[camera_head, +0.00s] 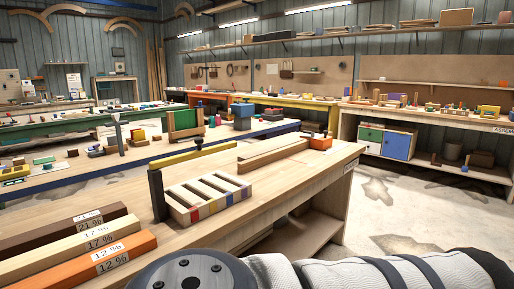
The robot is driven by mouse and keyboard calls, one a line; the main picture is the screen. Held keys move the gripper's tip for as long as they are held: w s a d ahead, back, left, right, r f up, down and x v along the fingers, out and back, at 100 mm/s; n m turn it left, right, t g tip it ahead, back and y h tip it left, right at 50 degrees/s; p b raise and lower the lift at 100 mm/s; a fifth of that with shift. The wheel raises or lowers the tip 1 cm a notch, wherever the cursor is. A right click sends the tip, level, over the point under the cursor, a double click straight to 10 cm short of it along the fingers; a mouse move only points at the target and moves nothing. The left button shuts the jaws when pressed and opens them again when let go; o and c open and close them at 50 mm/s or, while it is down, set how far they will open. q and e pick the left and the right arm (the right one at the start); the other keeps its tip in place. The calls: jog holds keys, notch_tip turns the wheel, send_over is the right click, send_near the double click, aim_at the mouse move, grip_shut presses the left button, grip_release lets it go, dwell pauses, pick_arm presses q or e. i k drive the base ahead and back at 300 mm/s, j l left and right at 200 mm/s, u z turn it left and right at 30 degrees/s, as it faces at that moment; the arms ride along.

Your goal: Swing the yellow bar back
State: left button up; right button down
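The yellow bar (180,158) is a long, thin bar above the wooden workbench (262,207). Its left end meets the top of a dark upright post (157,195), and its right end reaches toward the pale wooden beams. A small dark knob (199,143) shows at the bar's upper edge. Below and in front of the bar lies a slatted block (208,194) with pale strips and coloured ends. A link of one of my arms crosses the bottom of the view. Neither of my grippers is in view.
Labelled brown, pale and orange beams (120,256) lie at the bench's front left. Pale wooden beams (272,150) and an orange block (320,142) lie at its right end. Another bench (80,178) with loose blocks stands behind. The floor on the right is open.

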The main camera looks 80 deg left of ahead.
aim_at(200, 152)
jog(key=u, duration=3.05)
jog(key=l+z, duration=0.15)
jog(key=l, duration=0.2)
jog(key=i+l+z, duration=0.15)
jog(key=l, duration=0.15)
